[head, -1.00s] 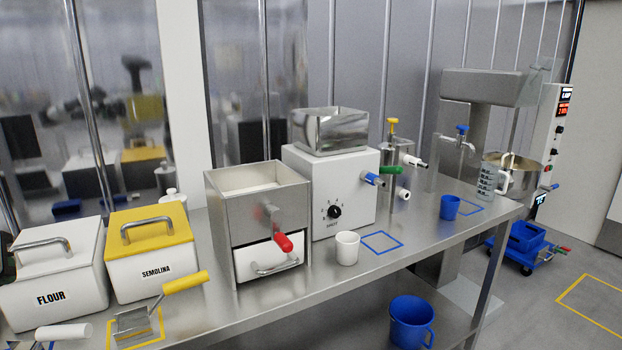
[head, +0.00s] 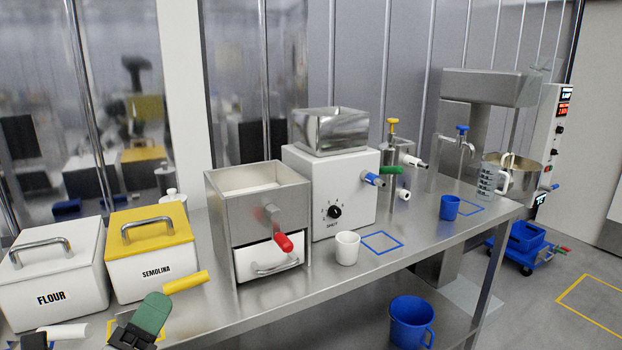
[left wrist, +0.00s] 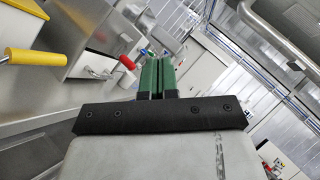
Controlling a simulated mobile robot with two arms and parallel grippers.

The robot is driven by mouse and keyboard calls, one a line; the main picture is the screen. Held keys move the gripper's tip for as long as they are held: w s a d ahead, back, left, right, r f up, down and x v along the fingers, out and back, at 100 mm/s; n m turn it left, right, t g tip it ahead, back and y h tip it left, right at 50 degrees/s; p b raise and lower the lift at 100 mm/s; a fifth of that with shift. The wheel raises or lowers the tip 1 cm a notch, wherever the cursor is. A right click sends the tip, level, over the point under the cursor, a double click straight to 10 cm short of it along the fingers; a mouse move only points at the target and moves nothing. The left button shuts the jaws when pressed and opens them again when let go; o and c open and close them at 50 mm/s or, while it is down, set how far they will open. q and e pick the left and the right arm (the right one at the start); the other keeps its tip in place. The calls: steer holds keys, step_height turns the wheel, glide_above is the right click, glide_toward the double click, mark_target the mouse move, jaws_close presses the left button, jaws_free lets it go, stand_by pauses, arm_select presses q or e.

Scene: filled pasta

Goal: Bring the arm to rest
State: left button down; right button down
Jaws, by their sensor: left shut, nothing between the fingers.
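My left gripper (head: 154,304) has come into the head view at the lower left, with green fingers and a dark body. It is shut and empty. It is in front of the metal scoop with the yellow handle (head: 187,282) and hides most of its metal part; I cannot tell the gap between them. In the left wrist view the green fingers (left wrist: 157,76) lie side by side, with nothing between them. The yellow handle (left wrist: 34,57) shows there at the left. My right gripper is not in view.
The flour bin (head: 52,275) and the yellow-lidded semolina bin (head: 150,255) stand behind and left of the gripper. A white cup (head: 347,248) stands farther right.

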arm_select(q)
steer(key=s+a+f+n+g+y, duration=0.2)
steer(key=f+n+g+y, duration=0.25)
steer(key=f+n, duration=0.5)
steer(key=s+a+f+n+g+y, duration=0.25)
steer(key=f+n+y, duration=0.35)
steer(key=f+n, duration=0.35)
steer(key=s+d+f+n+g+h, duration=0.1)
steer(key=s+d+f+n+g, duration=0.25)
steer(key=s+f+g, duration=0.35)
steer(key=s+d+f+n+g+h, duration=0.2)
steer(key=s+f+n+g, duration=0.3)
steer(key=s, duration=0.4)
step_height(320, 180, down, 26)
steer(key=f, duration=0.1)
steer(key=s+a+f+g+p, duration=0.1)
steer(key=s+a+f, duration=0.2)
steer(key=s+f, duration=1)
steer(key=s, duration=0.3)
steer(key=shift+s+a+f+g, duration=0.15)
steer(key=shift+f+g, duration=0.2)
steer(key=shift+g, duration=0.05)
